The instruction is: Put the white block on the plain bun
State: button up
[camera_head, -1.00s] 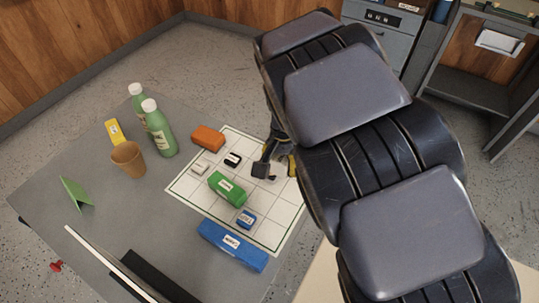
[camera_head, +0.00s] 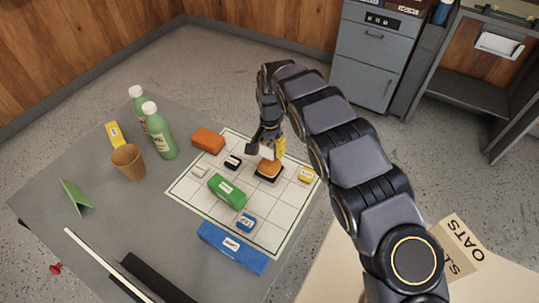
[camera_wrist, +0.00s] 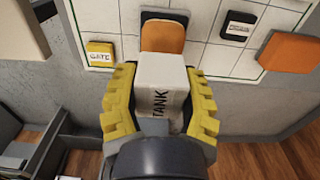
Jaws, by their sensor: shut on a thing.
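My gripper (camera_head: 267,150) is over the far part of the gridded board. In the wrist view its yellow-padded fingers (camera_wrist: 160,95) are shut on a white block (camera_wrist: 157,80) lettered "TANK". An orange bun-like piece (camera_head: 270,166) on a dark base lies on the board just in front of my gripper. It also shows in the wrist view (camera_wrist: 163,37), just beyond the white block. I cannot tell whether they touch. No lettering shows on its visible orange top.
On the gridded board (camera_head: 283,217) are a green block (camera_head: 227,190), a blue block (camera_head: 246,221), a black block (camera_head: 232,162), a yellow block (camera_head: 307,175) and a small pale piece (camera_head: 200,172). An orange block (camera_head: 208,140) sits at its edge. Bottles (camera_head: 159,132) and a cup (camera_head: 129,162) stand left.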

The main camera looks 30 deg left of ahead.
aim_at(270, 156)
jog(key=shift+w+a+f, duration=0.1)
jog(key=shift+w+f, duration=0.05)
jog(key=shift+f, duration=1.75)
jog(key=shift+f, duration=0.1)
jog(key=o, duration=1.1)
jog(key=shift+c, duration=0.2)
